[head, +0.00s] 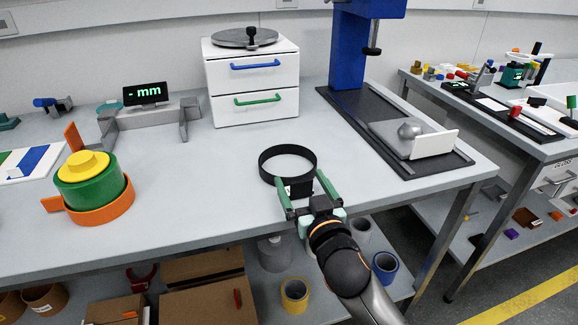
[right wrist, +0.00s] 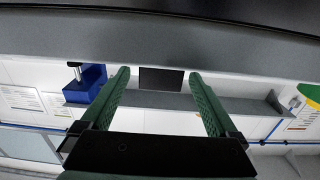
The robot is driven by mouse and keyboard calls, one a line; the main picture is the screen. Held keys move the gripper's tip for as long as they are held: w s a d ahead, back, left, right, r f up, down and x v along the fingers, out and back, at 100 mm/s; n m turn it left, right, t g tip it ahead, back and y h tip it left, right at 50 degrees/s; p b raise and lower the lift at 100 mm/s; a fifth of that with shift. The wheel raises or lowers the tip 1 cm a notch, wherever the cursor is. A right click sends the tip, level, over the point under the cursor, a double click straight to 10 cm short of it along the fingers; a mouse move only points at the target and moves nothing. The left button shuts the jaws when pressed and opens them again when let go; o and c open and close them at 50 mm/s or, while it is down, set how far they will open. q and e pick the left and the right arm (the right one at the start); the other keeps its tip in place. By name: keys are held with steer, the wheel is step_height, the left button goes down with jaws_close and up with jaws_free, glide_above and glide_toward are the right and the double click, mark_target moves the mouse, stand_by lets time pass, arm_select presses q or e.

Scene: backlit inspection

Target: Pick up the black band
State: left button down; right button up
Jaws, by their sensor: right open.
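The black band (head: 288,150) is a ring lying on the grey bench top, near the middle of the head view. A dark, flat piece (head: 299,188) with a small white mark shows at its near side; I cannot tell if it is joined to the band. My right gripper (head: 301,177) is open at the band's near side, with its green fingers on either side of that piece. In the right wrist view a dark rectangle (right wrist: 161,79) shows between the open fingers, touching neither visibly. My left gripper is not in view.
A white drawer unit (head: 251,83) stands behind the band. A blue stand with a black base (head: 400,150) is to the right. A green and yellow stack in an orange holder (head: 104,210) is at left.

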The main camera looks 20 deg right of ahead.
steer(key=shift+w, duration=0.15)
steer(key=shift+r, duration=0.1)
steer(key=shift+c, duration=0.6)
steer(key=c, duration=1)
steer(key=shift+c, duration=0.5)
steer(key=shift+r, duration=0.1)
